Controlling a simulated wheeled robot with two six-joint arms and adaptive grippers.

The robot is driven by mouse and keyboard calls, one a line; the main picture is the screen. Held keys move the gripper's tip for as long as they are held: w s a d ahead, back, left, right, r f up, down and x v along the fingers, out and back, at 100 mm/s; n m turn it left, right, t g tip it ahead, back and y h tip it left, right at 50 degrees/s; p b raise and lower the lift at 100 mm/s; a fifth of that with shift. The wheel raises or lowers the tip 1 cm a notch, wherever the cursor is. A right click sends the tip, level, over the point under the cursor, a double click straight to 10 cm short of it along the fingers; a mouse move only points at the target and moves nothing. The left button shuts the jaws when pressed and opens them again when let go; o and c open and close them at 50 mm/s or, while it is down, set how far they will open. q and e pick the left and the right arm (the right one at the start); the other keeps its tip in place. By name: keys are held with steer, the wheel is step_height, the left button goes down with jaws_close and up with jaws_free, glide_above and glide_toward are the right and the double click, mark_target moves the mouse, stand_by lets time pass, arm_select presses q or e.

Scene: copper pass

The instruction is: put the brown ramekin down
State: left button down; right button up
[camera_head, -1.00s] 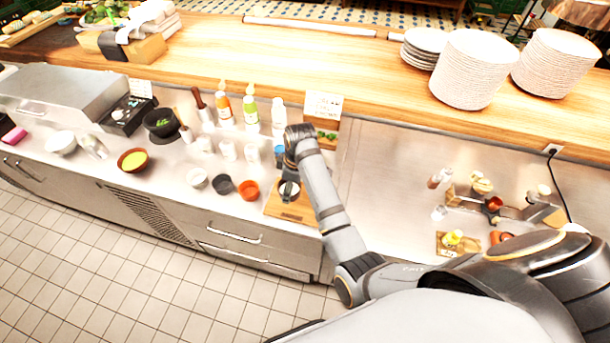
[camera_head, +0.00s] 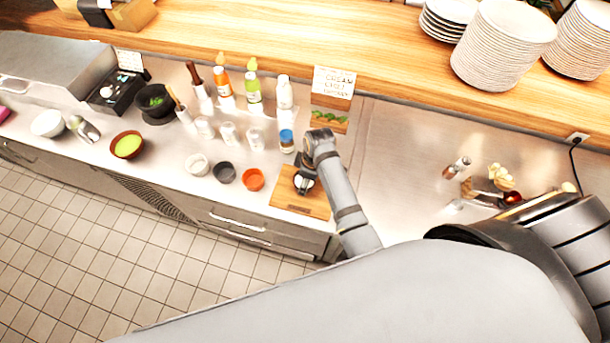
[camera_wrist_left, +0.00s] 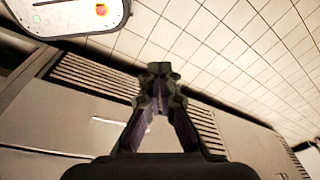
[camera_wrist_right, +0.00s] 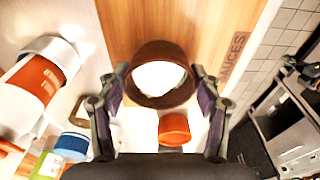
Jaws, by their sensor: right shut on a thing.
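The brown ramekin (camera_wrist_right: 150,99) shows in the right wrist view as a dark brown ring with a white inside. It sits between the fingers of my right gripper (camera_wrist_right: 161,82), which is shut on it. It is over the wooden board (camera_wrist_right: 226,25) marked SAUCES; I cannot tell whether it touches the board. In the head view my right gripper (camera_head: 304,180) is over the same board (camera_head: 312,207) and partly hides the ramekin. My left gripper (camera_wrist_left: 160,75) shows only in the left wrist view, fingertips together and empty, above the floor beside the steel cabinet.
An orange ramekin (camera_head: 252,180), a dark grey one (camera_head: 224,173) and a white one (camera_head: 197,164) stand left of the board. A blue-capped jar (camera_head: 287,141) and several bottles stand behind.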

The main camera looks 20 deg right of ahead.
steer(key=o, duration=1)
steer(key=shift+s+r, duration=0.1)
steer(key=shift+s, duration=0.3)
steer(key=o, duration=0.3)
steer(key=shift+s+d+r, duration=0.15)
steer(key=shift+s, duration=0.2)
steer(key=shift+w, duration=0.25)
steer(key=r, duration=0.4)
steer(key=shift+s+d, duration=0.2)
arm_select(q)
steer(key=s, duration=0.3)
arm_select(e)
step_height(320, 180, up, 8)
steer(key=d, duration=0.1)
steer(key=shift+s, duration=0.4)
steer(key=shift+f, duration=0.2)
